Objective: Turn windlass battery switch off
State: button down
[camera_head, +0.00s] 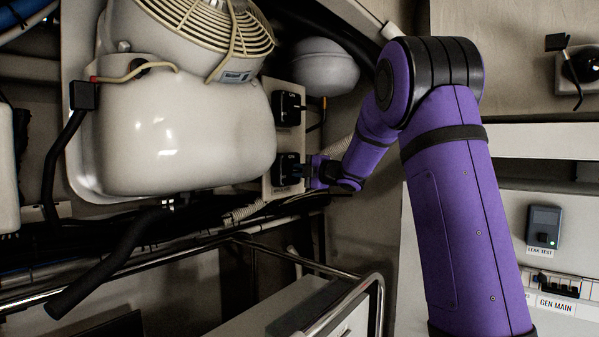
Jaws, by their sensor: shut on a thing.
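A beige panel (269,180) beside the white tank carries two black rotary switches, one above the other. The upper switch (287,108) stands clear of my arm. My purple arm reaches in from the right, and my gripper (304,170) is at the lower switch (284,168), shut on its knob. The fingertips and the knob's front are small and dark, so the knob's angle cannot be told. A small label sits under the lower switch, too small to read, so I cannot confirm which one is the windlass battery switch.
A large white tank (180,135) with a fan grille stands left of the panel. Black hoses and pipes run below it. A metal rail (300,262) crosses in front, low down. At the right is a panel with a leak test unit (543,226) and a GEN MAIN label.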

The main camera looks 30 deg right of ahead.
jog(key=shift+f+n, duration=0.1)
jog(key=shift+n, duration=0.4)
jog(key=c, duration=1.1)
grip_release()
jog(key=shift+c, duration=0.2)
jog(key=v, duration=1)
jog(key=shift+s, duration=0.4)
jog(key=shift+d, duration=0.15)
